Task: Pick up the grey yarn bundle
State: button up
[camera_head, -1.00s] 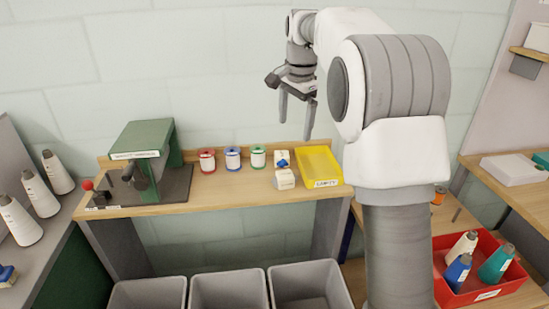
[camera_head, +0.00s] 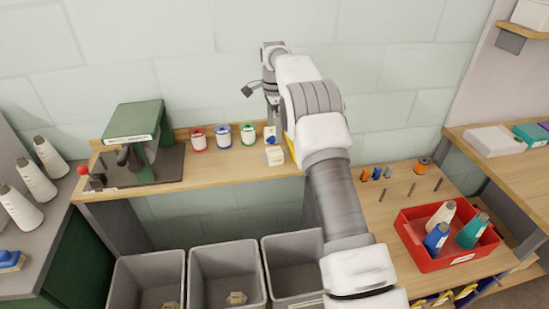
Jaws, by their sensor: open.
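No grey yarn bundle can be clearly made out. Several pale cones (camera_head: 36,181) stand on the grey surface at the left, and small pale pieces lie in the grey bins, too small to identify. My gripper (camera_head: 273,104) is raised over the back of the wooden bench, near the small white blocks. It is open, and its fingers are partly hidden by my arm. No yarn shows between them.
Red, blue and green spools (camera_head: 223,136) and a green machine (camera_head: 141,133) stand on the bench (camera_head: 225,168). Grey bins (camera_head: 228,262) stand in front below. A red tray (camera_head: 440,257) holds cones at right. Pegs rise from the right table.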

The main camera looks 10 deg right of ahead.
aim_at(273, 151)
notch_tip(273, 151, down, 11)
jog(key=shift+w+a+r, duration=0.1)
jog(key=shift+w, duration=0.05)
jog(key=c, duration=1.4)
jog(key=shift+r, duration=0.1)
jog(key=shift+r, duration=0.35)
notch_tip(273, 151, up, 3)
jog(key=shift+w, duration=0.1)
jog(key=s+d+r, duration=0.1)
jog(key=d+r, duration=0.1)
jog(key=d, duration=0.1)
jog(key=s+d+r, duration=0.1)
jog(key=d+r, duration=0.1)
jog(key=d, duration=0.2)
jog(key=s+d+r, duration=0.1)
jog(key=d+r, duration=0.2)
jog(key=d, duration=0.1)
jog(key=shift+s, duration=0.3)
